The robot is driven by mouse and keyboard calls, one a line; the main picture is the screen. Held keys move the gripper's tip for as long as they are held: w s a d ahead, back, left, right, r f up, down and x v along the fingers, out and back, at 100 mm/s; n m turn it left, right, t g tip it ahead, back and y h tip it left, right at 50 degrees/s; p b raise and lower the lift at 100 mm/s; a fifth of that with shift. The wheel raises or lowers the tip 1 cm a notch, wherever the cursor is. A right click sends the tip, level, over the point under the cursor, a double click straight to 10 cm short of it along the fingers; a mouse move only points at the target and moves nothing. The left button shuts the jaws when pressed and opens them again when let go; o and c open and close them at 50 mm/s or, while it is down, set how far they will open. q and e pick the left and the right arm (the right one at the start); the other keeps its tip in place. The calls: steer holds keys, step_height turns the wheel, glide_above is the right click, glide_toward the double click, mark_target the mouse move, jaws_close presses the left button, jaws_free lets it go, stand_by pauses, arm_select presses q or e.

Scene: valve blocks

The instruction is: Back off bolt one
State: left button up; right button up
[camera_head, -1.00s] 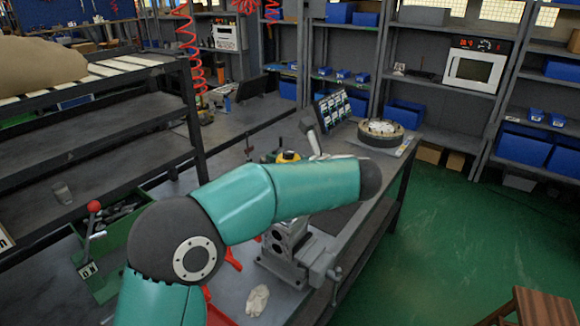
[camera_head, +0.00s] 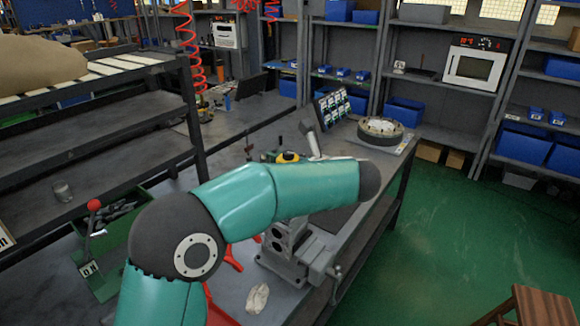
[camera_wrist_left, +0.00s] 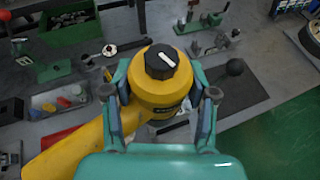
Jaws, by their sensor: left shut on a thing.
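In the left wrist view my left gripper (camera_wrist_left: 162,98) is closed around a yellow power tool (camera_wrist_left: 155,100) with a black cap (camera_wrist_left: 162,64) on its end. A grey metal block (camera_head: 285,255) stands on the bench, partly behind the arm. I cannot make out bolt one in either view. My right gripper is not in view.
A white cloth (camera_head: 257,298) lies near the bench's front. A round flanged part (camera_head: 381,132) lies at the bench's far end. The green floor (camera_head: 440,240) on the right is mostly clear.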

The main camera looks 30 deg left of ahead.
arm_select(q)
steer(key=shift+f, duration=0.4)
steer(key=shift+r, duration=0.1)
stand_by(1.0)
steer(key=shift+s+f, duration=0.15)
steer(key=shift+f, duration=0.4)
stand_by(1.9)
steer(key=shift+p, duration=0.65)
stand_by(1.2)
steer(key=shift+r, duration=0.15)
steer(key=shift+r+p, duration=0.35)
steer(key=shift+p, duration=0.25)
steer(key=shift+r, duration=0.15)
